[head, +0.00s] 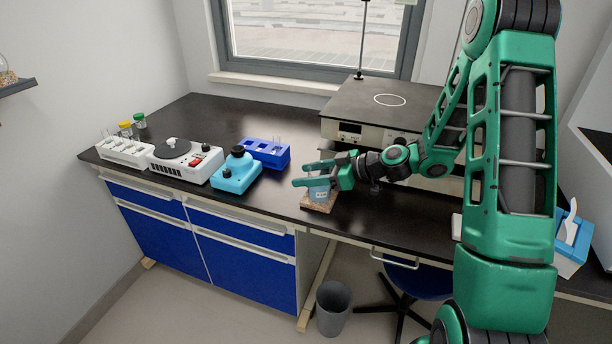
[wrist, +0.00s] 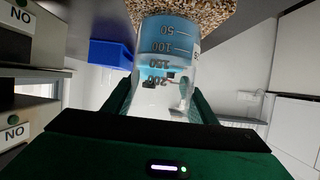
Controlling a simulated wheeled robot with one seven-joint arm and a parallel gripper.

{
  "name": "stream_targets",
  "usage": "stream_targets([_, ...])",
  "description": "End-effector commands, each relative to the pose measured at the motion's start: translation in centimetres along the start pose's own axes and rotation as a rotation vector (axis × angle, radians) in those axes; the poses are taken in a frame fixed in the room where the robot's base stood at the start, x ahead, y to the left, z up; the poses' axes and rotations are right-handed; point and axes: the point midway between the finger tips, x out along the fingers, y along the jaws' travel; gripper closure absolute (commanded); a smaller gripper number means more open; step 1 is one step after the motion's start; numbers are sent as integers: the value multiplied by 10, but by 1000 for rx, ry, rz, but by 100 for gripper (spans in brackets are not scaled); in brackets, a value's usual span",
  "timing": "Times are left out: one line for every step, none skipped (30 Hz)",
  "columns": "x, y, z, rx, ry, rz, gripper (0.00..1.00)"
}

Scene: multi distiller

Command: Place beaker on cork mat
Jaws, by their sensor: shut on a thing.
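My gripper (head: 301,175) is shut on a clear beaker (head: 319,194) holding blue liquid, with one finger on each side. In the wrist view the beaker (wrist: 166,65) shows printed volume marks, upside down in the picture. The cork mat (head: 314,208) lies at the front edge of the black bench, directly under the beaker. In the wrist view the speckled cork mat (wrist: 212,14) meets the beaker's base. The beaker looks upright. I cannot tell whether its base touches the mat or is slightly above it.
A white device with a dark round plate (head: 186,160) and a white rack (head: 124,150) are farther left. A hot plate (head: 372,105) stands behind. The bench's front edge is close to the mat.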

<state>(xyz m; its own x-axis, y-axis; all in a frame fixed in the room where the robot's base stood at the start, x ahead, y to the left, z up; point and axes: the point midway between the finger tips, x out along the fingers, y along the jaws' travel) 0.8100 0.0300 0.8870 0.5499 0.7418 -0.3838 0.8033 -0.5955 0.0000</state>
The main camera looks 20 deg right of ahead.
Motion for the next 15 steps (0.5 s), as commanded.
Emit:
stream_targets([0,0,0,0,1,0,76])
stream_targets([0,0,0,0,1,0,76])
stream_targets([0,0,0,0,1,-1,76])
stream_targets([1,0,1,1,1,-1,76])
stream_targets([1,0,2,1,1,-1,76])
stream_targets([1,0,2,0,0,-1,39])
stream_targets([1,0,2,0,0,-1,32])
stream_targets([1,0,2,0,0,-1,30])
stream_targets([1,0,2,0,0,-1,30])
stream_targets([1,0,2,0,0,-1,30])
stream_targets([1,0,2,0,0,-1,30])
stream_targets([1,0,2,0,0,-1,30])
stream_targets([1,0,1,0,0,-1,30])
stream_targets([1,0,1,0,0,-1,30])
stream_targets([1,0,1,0,0,-1,30])
